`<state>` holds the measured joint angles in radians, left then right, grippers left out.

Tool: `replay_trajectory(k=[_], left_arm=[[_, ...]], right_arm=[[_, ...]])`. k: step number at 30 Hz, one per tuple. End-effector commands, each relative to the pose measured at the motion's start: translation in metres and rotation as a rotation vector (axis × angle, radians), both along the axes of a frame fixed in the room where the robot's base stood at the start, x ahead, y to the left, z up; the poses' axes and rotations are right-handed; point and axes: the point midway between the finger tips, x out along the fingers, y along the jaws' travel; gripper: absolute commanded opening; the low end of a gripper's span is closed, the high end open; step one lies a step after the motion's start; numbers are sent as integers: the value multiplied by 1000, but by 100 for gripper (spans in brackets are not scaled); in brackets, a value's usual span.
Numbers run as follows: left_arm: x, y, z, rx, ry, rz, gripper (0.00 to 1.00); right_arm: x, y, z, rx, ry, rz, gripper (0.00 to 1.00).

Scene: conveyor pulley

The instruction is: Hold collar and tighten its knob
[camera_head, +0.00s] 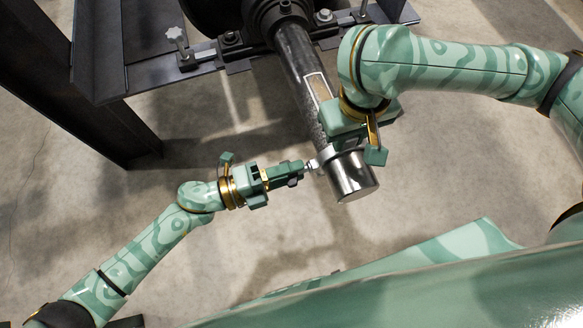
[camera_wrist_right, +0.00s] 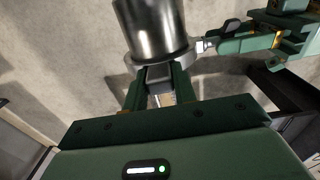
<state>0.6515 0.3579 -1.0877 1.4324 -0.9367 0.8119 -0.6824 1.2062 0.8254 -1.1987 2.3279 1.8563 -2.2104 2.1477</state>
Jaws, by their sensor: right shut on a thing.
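A silver collar (camera_head: 325,155) sits around the dark shaft (camera_head: 299,75), just above its shiny end (camera_head: 352,176). A small silver knob (camera_head: 312,165) sticks out from the collar's left side. My right gripper (camera_wrist_right: 158,84) is shut on the collar (camera_wrist_right: 158,72); in the head view the hand hides part of the grip. My left gripper (camera_head: 301,166) is at the knob, its fingers pointing right along the knob's line. The knob (camera_wrist_right: 204,45) and left fingers (camera_wrist_right: 240,43) meet in the right wrist view. Whether the left fingers are closed on the knob is unclear.
The shaft comes out of a dark pulley housing (camera_head: 277,14) at the top. Bare concrete floor (camera_head: 230,265) lies below, with open space around both arms.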

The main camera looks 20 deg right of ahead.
Motion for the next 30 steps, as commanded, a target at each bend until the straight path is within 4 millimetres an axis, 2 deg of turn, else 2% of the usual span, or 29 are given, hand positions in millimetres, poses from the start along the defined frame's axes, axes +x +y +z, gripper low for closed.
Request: replay_trajectory(k=[1,8,17,30], left_arm=[[0,0,0,0,0,0,36],[0,0,0,-1,1,0,100],[0,5,0,0,2,1,100],[0,57,-2,1,2,2,100]], right_arm=[[0,-1,0,-2,-1,0,0],[0,-1,0,-2,-1,0,0],[0,-1,0,-2,-1,0,0],[0,-1,0,-2,-1,0,0]])
